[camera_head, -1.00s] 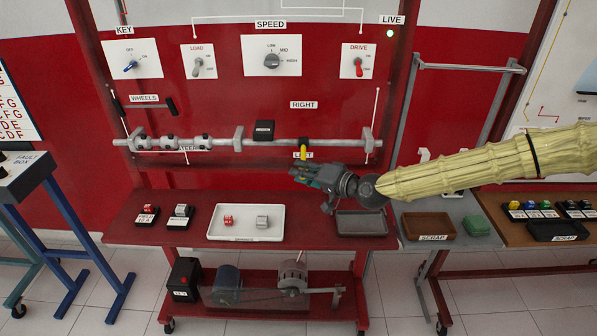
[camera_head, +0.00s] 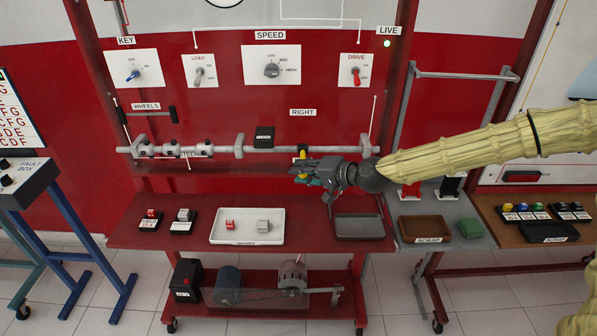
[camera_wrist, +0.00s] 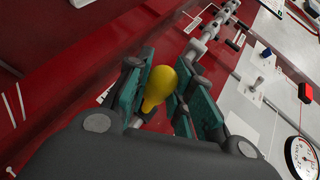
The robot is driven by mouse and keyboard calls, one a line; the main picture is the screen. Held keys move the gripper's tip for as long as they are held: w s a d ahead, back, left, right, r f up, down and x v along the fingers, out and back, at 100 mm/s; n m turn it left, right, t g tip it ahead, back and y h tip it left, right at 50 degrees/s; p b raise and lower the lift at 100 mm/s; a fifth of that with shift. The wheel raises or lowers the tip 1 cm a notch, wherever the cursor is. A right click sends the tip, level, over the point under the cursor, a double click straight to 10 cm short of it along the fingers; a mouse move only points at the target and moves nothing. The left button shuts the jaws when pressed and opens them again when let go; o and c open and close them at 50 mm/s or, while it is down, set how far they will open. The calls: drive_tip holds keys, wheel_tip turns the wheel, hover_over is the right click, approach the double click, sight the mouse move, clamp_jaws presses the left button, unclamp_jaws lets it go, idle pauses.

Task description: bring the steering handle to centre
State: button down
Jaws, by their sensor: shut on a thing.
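The steering handle is a yellow grip (camera_head: 302,154) hanging from the long grey horizontal rod (camera_head: 270,150) on the red panel, below the RIGHT label (camera_head: 303,112). My gripper (camera_head: 303,172) reaches in from the right and is at the handle, shut on it. In the wrist view, the yellow bulb of the handle (camera_wrist: 160,86) sits between the teal finger pads of my gripper (camera_wrist: 160,95). The handle's lower end is partly hidden by the gripper body.
A black block (camera_head: 264,136) sits on the rod left of the handle. Below are a red bench (camera_head: 190,245), a white tray (camera_head: 275,239) with small parts, and an empty grey tray (camera_head: 360,227). Panel space around RIGHT is clear.

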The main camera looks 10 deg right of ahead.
drive_tip(key=shift+w, duration=0.1)
drive_tip(key=c, duration=1.2)
unclamp_jaws()
drive_tip(key=shift+c, duration=0.2)
drive_tip(key=shift+d, duration=0.1)
drive_tip(key=v, duration=1.2)
